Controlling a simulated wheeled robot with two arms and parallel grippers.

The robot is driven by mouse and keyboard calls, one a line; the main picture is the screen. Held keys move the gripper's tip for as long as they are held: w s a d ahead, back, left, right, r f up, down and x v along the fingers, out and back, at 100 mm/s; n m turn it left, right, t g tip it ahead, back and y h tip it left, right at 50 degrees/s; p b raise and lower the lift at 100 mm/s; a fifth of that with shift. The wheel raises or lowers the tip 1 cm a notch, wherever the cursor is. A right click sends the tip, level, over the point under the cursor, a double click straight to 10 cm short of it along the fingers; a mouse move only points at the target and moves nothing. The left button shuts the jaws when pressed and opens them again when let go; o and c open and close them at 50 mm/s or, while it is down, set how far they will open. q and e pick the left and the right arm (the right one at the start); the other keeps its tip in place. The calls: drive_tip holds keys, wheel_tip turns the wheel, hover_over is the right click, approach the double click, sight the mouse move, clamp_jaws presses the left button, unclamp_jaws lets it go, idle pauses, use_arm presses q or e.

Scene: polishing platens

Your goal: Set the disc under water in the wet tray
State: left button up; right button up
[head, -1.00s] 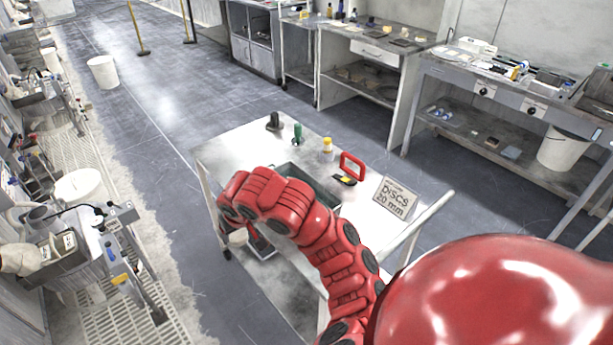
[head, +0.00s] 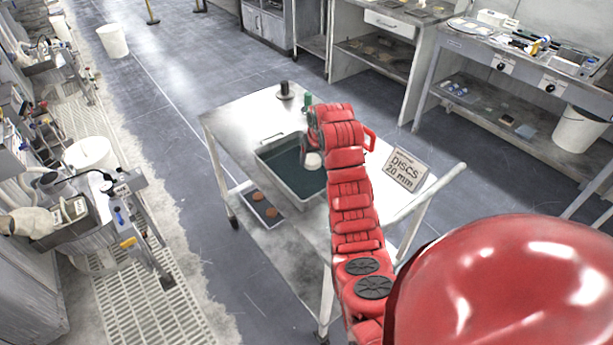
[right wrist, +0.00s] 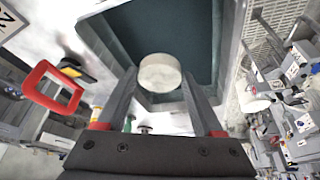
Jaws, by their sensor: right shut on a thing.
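A pale, round disc (right wrist: 159,73) is between the fingertips of my right gripper (right wrist: 160,80), which is shut on it. The disc also shows in the head view (head: 313,160) as a small pale shape below the gripper. The wet tray (head: 274,179) is a grey rectangular tray of dark water on the cart. My right gripper (head: 313,147) is over the tray's right part, and the disc appears above the water. The exact height cannot be told. In the right wrist view the water lies behind the disc. My left gripper is not in view.
On the cart (head: 235,118) stand a dark knob-like object (head: 285,90), a green bottle (head: 307,99) and a sign (head: 405,170) reading discs 20 mm. A lower tray (head: 262,207) holds brown discs.

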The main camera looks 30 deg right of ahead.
sight(312, 183)
wheel_tip(312, 183, down, 8)
drive_tip(key=p, duration=0.3)
drive_tip(key=shift+f, duration=0.35)
drive_tip(key=shift+f+b, duration=0.15)
drive_tip(key=shift+b, duration=0.15)
drive_tip(key=o, duration=1.5)
drive_tip(key=shift+c, duration=0.2)
